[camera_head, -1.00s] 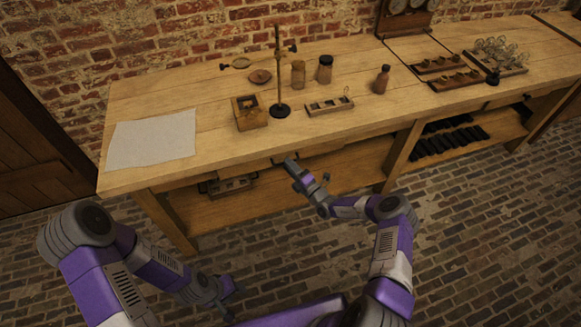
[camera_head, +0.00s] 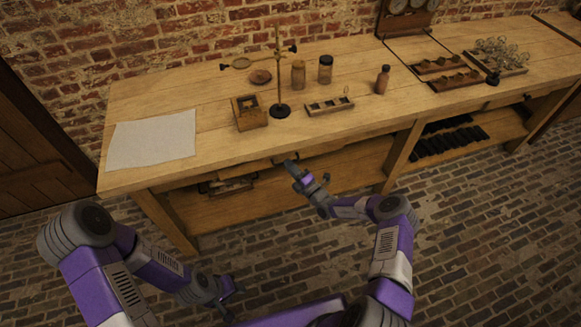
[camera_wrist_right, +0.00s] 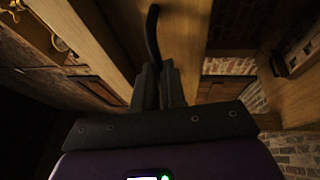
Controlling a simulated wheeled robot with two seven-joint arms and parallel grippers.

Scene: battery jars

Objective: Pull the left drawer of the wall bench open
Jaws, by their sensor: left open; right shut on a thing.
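The wall bench (camera_head: 330,133) runs across the head view under the brick wall. The left drawer's wooden front lies under the bench top's front edge, with a dark handle (camera_wrist_right: 152,35) that shows in the right wrist view. My right gripper (camera_head: 290,165) is at this handle, its fingers (camera_wrist_right: 158,82) shut on it. The drawer appears slightly out from under the top; the exact opening cannot be told. My left gripper (camera_head: 232,291) is open and empty, low over the floor, apart from the bench.
On the bench top stand a white sheet (camera_head: 152,140), a wooden box (camera_head: 249,113), a metal stand (camera_head: 279,80), jars and a small rack (camera_head: 329,106). The brick floor (camera_head: 480,240) before the bench is clear.

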